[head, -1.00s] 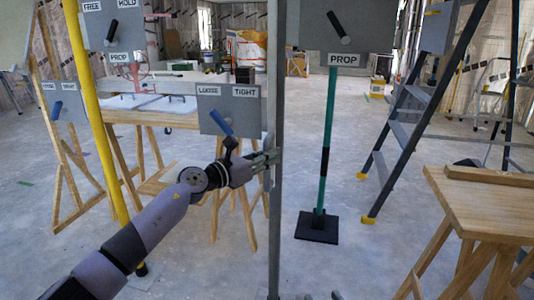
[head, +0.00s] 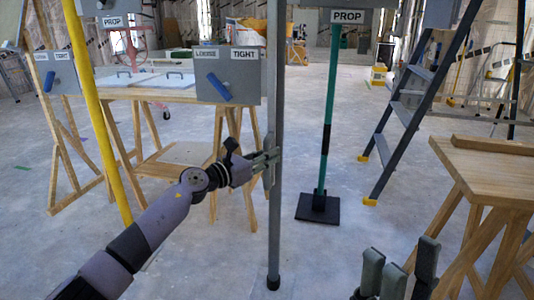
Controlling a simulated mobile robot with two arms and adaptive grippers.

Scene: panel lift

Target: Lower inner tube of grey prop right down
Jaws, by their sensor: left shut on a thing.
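The grey prop (head: 276,90) is an upright grey tube in the middle of the head view. Its black foot (head: 273,283) is low in the picture, and I cannot tell whether it touches the floor. My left gripper (head: 268,159) is shut on the grey prop at a bracket-like part about mid-height; its fingers hide part of it. I cannot clearly see where inner and outer tube meet. My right gripper (head: 400,255) shows at the bottom right, fingers up and apart, with nothing between them.
A grey LOOSE/TIGHT panel (head: 245,85) with a blue lever (head: 218,88) stands behind the prop. A green prop (head: 328,110) stands on a black base to the right. A yellow pole (head: 90,90), stepladder (head: 410,90) and wooden trestle table (head: 480,170) stand around.

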